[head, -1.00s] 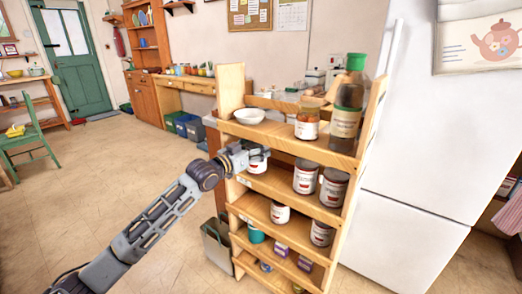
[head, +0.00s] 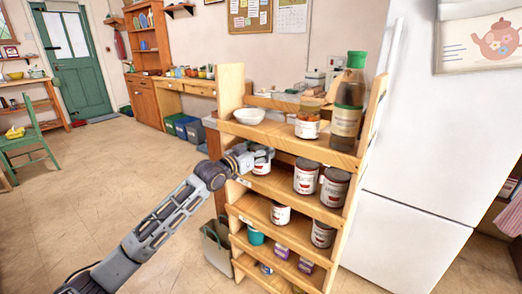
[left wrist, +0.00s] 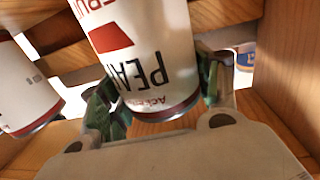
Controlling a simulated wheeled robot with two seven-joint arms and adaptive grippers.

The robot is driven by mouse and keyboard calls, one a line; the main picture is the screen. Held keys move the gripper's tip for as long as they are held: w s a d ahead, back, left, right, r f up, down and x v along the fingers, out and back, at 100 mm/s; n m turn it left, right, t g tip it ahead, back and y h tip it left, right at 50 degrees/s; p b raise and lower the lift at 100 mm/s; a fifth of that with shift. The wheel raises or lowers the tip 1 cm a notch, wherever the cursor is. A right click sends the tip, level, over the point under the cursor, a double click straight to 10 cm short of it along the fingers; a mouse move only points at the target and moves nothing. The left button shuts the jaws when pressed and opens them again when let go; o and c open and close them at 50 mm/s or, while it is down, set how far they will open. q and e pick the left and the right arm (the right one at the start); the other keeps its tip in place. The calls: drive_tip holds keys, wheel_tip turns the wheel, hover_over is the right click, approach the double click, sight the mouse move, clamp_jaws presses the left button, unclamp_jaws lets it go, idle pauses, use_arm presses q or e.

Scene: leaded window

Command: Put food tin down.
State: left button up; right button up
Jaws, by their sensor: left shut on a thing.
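The food tin (head: 262,163), white with a red band, is upright at the left end of the second shelf of the wooden shelf unit (head: 282,184). My left gripper (head: 250,160) reaches in from the left and is shut on it. In the left wrist view the tin (left wrist: 150,60) stands between the two green-padded fingers (left wrist: 160,100), its printed label upside down. Its base is at or just above the board; I cannot tell whether it touches. My right gripper is not in view.
Two more tins (head: 306,177) stand right of it on the same shelf. The shelf above holds a white bowl (head: 249,117), a jar (head: 308,123) and a tall green-capped bottle (head: 348,105). Lower shelves hold tins and small boxes. A white fridge (head: 425,120) stands at right.

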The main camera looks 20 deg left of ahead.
use_arm(q)
drive_tip(key=o, duration=1.3)
drive_tip(key=shift+o, duration=0.3)
drive_tip(key=shift+s, duration=0.15)
